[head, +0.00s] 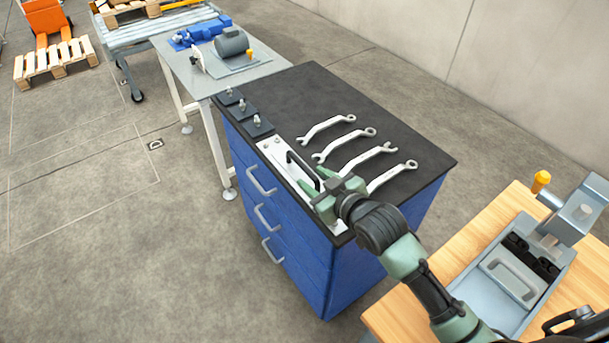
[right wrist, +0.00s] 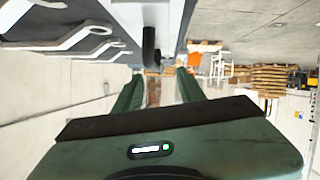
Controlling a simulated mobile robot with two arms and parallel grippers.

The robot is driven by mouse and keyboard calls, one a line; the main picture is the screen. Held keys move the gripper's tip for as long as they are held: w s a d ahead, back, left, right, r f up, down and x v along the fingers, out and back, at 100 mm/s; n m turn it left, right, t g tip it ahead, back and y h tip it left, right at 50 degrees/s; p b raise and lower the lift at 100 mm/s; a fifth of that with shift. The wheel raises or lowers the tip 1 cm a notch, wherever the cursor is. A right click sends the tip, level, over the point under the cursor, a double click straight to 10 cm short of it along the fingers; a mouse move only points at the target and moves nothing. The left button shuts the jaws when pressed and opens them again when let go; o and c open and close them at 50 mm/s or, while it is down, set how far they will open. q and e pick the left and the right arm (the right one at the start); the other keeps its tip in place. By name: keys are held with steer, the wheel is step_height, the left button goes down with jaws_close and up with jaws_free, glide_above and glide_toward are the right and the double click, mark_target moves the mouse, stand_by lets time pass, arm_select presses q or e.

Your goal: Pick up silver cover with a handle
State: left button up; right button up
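The silver cover (head: 272,150) is a flat, bright plate on the left edge of the dark top of the blue cabinet. Its black handle (head: 301,165) stands up from it. My right gripper (head: 313,179) is open over the near end of the cover, close to the handle. In the right wrist view the black handle (right wrist: 151,48) shows between and beyond the two green fingers, with nothing gripped. The arm hides part of the cover's near end. My left gripper is not in view.
Several silver wrenches (head: 345,154) lie right of the cover on the cabinet top (head: 300,95). Dark blocks with knobs (head: 243,107) sit beyond it. A wooden table (head: 400,315) with a grey fixture (head: 480,290) stands at right. A grey table (head: 205,85) holds a motor.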

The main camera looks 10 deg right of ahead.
mark_target(304, 166)
steer(key=shift+w+f, duration=0.3)
steer(key=shift+w, duration=0.3)
steer(key=shift+w+f, duration=0.25)
steer(key=shift+w, duration=0.35)
steer(key=shift+w+a+f, duration=0.15)
steer(key=shift+w, duration=0.15)
steer(key=shift+w+a+p, duration=0.1)
steer(key=shift+w+p, duration=0.15)
steer(key=shift+p, duration=0.15)
steer(key=x, duration=0.2)
steer(key=p+x, duration=0.1)
steer(key=x, duration=0.1)
steer(key=shift+w+d, duration=0.2)
steer(key=shift+w, duration=0.05)
steer(key=shift+w+a, duration=0.1)
steer(key=shift+w, duration=0.05)
jaws_close()
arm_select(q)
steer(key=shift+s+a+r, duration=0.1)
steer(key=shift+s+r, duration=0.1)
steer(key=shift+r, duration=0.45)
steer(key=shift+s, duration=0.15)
